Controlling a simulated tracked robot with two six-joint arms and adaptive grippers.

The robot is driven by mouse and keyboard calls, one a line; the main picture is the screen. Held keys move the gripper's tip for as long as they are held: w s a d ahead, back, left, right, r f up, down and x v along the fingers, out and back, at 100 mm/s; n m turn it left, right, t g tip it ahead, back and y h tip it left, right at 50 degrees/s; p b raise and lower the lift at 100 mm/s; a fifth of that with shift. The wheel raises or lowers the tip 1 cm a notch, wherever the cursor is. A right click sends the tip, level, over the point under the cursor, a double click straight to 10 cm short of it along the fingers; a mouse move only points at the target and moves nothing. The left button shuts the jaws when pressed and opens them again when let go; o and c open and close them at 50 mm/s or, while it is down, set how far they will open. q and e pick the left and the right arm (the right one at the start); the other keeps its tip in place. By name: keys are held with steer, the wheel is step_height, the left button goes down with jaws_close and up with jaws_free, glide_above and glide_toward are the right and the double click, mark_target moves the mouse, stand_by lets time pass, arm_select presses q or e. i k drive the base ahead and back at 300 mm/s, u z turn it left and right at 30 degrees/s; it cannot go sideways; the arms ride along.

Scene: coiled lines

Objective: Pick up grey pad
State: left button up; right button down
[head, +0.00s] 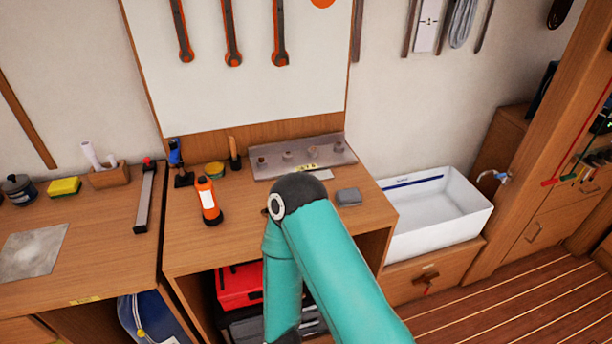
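A small grey pad (349,197) lies flat on the wooden workbench (235,240), near its right edge. It is just right of my teal arm, which rises from the bottom of the head view and bends above the bench. The arm does not cover the pad. Neither of my grippers shows in the head view, so I cannot see whether they hold anything.
An orange bottle (208,201) stands left of the arm. A grey metal rack (300,157) lies behind the pad, and a white basin (433,212) is to the right. A red toolbox (238,287) sits below. The bench around the pad is clear.

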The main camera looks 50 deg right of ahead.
mark_target(344, 198)
steer(key=u, duration=1.35)
steer(key=i, duration=0.15)
steer(key=z, duration=3)
steer(key=k, duration=0.9)
steer(key=z, duration=0.2)
steer(key=i, duration=0.9)
steer(key=u, duration=0.05)
